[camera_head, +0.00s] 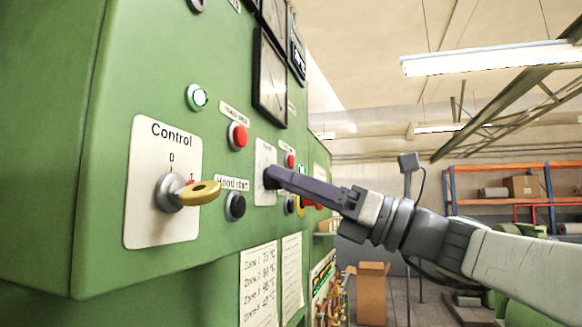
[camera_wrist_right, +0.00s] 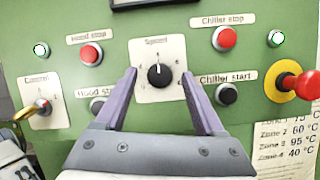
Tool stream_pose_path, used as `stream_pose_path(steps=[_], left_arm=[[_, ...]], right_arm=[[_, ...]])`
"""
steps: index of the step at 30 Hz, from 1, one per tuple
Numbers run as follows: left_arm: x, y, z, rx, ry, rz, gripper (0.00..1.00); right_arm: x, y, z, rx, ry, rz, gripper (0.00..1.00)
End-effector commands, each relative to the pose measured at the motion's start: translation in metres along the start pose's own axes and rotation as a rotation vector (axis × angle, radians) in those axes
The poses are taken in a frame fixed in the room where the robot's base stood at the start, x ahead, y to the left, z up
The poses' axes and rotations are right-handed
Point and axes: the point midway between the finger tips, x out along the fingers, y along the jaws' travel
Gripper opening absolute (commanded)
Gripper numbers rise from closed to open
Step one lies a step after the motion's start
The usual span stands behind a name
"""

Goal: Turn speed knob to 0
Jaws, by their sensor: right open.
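The speed knob (camera_wrist_right: 159,75) is black and round with a white pointer line that points up, on a white plate (camera_wrist_right: 148,56) marked "Speed" in the right wrist view. My right gripper (camera_wrist_right: 158,72) is open, with one purple finger to each side of the knob. Whether the fingers touch the knob cannot be told. In the head view my right gripper (camera_head: 270,178) reaches the speed plate (camera_head: 262,160) from the right and mostly hides the knob. My left gripper is not seen in the head view.
A control switch with a yellow key (camera_head: 200,192) sticks out at the left. Red buttons (camera_head: 238,136) and black buttons (camera_head: 235,206) surround the speed plate. A red and yellow emergency stop (camera_wrist_right: 307,84) is at the right. Paper notes (camera_head: 258,285) hang below.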

Motion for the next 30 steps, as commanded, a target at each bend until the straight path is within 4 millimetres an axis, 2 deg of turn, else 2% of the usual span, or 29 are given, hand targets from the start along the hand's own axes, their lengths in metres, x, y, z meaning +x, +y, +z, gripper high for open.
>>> stream_pose_path(steps=[3, 10, 11, 12, 16, 23, 30], left_arm=[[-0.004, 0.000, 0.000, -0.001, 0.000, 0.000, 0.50], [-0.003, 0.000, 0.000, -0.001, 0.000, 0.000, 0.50], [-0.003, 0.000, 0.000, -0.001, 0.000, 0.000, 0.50], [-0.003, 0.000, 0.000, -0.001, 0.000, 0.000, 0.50], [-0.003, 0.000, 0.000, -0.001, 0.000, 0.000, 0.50], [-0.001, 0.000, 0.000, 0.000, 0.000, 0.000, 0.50], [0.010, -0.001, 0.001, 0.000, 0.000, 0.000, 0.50]], right_arm=[[0.006, 0.000, 0.000, 0.001, 0.001, 0.000, 0.71], [0.006, 0.000, -0.001, -0.001, 0.001, -0.001, 0.71], [0.006, 0.000, -0.001, -0.001, 0.001, -0.001, 0.67], [0.006, 0.000, -0.001, -0.001, 0.001, -0.001, 0.52], [0.006, 0.000, -0.001, -0.001, 0.001, -0.001, 0.02], [0.005, 0.000, -0.001, -0.009, 0.001, 0.002, 0.00], [0.004, -0.002, -0.003, -0.084, 0.006, 0.032, 0.00]])
